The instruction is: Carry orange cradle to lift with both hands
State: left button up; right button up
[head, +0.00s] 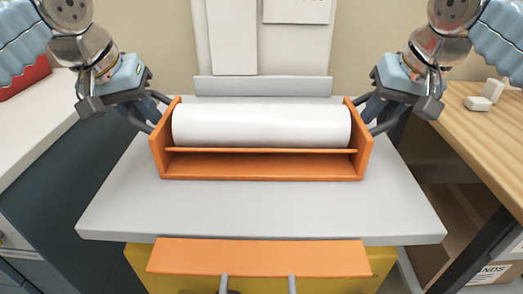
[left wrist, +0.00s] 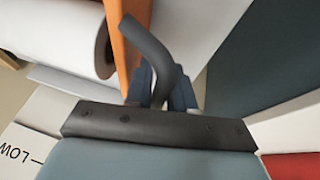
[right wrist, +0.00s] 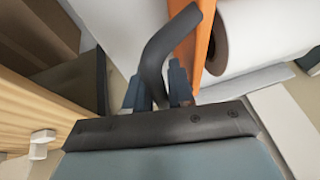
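The orange cradle (head: 262,171) holds a white roll (head: 262,126) and sits level over the grey top of the lift (head: 262,212), towards its back. I cannot tell whether its underside touches the top. My left gripper (head: 152,106) is at the dark handle on the cradle's left end; in the left wrist view its fingers (left wrist: 161,88) close around that handle (left wrist: 150,45). My right gripper (head: 372,106) is at the right end; in the right wrist view its fingers (right wrist: 156,88) close around the other handle (right wrist: 165,45). The fingertips are partly hidden.
A white machine (head: 262,86) stands just behind the lift. A wooden bench (head: 490,130) with small white blocks is on the right. A white-topped dark cabinet (head: 60,120) is on the left. An orange panel (head: 258,257) is at the lift's near side. The lift top's front is clear.

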pick_arm(q)
jog(key=o, duration=0.3)
jog(key=shift+r, duration=0.15)
pick_arm(e)
jog(key=o, duration=0.3)
jog(key=shift+r, duration=0.15)
pick_arm(q)
jog(key=shift+o, duration=0.2)
pick_arm(e)
jog(key=shift+o, duration=0.2)
jog(key=shift+s+r, duration=0.1)
jog(key=shift+r, duration=0.15)
pick_arm(q)
jog(key=v, duration=0.8)
pick_arm(e)
jog(key=v, duration=1.1)
jog(key=shift+r, duration=0.15)
jog(key=shift+s+d, duration=0.1)
